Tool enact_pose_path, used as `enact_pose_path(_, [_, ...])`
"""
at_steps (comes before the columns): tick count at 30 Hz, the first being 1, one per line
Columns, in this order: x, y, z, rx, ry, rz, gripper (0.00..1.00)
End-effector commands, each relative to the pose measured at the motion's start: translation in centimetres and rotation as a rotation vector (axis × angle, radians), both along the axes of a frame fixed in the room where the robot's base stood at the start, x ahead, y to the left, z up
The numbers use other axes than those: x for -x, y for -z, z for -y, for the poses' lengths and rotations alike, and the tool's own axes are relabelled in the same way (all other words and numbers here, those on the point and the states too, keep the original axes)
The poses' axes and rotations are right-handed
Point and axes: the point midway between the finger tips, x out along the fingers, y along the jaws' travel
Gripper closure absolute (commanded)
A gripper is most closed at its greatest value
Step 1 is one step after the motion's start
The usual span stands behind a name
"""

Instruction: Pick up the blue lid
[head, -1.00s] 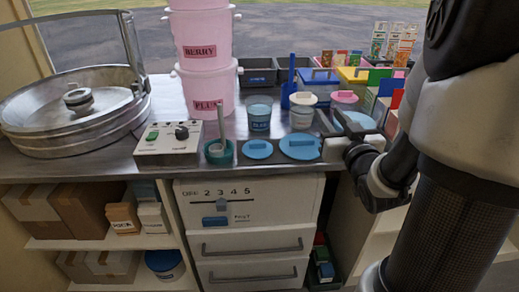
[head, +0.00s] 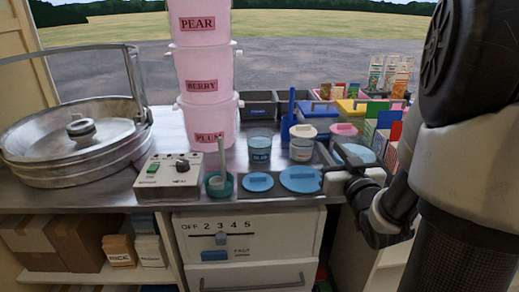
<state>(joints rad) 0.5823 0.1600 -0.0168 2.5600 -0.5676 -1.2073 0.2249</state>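Three blue lids show in the head view. A small blue lid (head: 258,182) lies flat on the metal counter with a raised handle. A larger blue lid (head: 300,180) lies flat to its right. A third blue lid (head: 358,153) lies further back, partly hidden by my gripper. My gripper (head: 333,156) is over the counter's right part, just right of the larger lid and beside the third lid. Its two dark fingers appear apart with nothing visible between them. I cannot tell whether it touches a lid.
Behind the lids stand a blue tub (head: 259,147), a white-lidded jar (head: 302,144) and a pink-lidded jar (head: 343,134). A green cup (head: 218,186) and a control box (head: 168,177) are left. Pink stacked buckets (head: 208,125) rise behind. Colourful cartons (head: 388,135) crowd the right.

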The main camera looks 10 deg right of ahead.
Motion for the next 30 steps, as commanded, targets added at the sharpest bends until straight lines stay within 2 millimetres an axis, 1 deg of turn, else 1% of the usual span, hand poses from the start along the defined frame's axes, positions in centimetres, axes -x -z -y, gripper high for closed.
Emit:
enact_pose_path(9, [0.0,0.0,0.0,0.0,0.0,0.0,0.7])
enact_pose_path(10, [0.0,0.0,0.0,0.0,0.0,0.0,0.68])
enact_pose_path(14, [-0.4,-0.4,-0.1,0.004,0.0,-0.016,0.46])
enact_pose_path(15, [-0.8,-0.7,-0.2,0.008,0.001,-0.033,0.4])
enact_pose_path(17, [-1.6,-1.1,-0.5,0.015,0.003,-0.074,0.29])
enact_pose_path(18, [-2.2,-1.4,-0.7,0.021,0.005,-0.109,0.23])
enact_pose_path(19, [-2.7,-1.6,-0.9,0.025,0.008,-0.14,0.22])
enact_pose_path(23, [-4.9,-1.6,-2.6,0.007,0.011,-0.301,0.22])
enact_pose_path(25, [-5.8,-1.9,-3.9,-0.015,0.013,-0.401,0.22])
enact_pose_path(27, [-6.4,-2.4,-5.8,-0.038,0.017,-0.52,0.22])
enact_pose_path(29, [-6.6,-3.0,-7.8,-0.059,0.021,-0.631,0.22])
enact_pose_path(30, [-6.4,-3.4,-9.2,-0.073,0.026,-0.706,0.22])
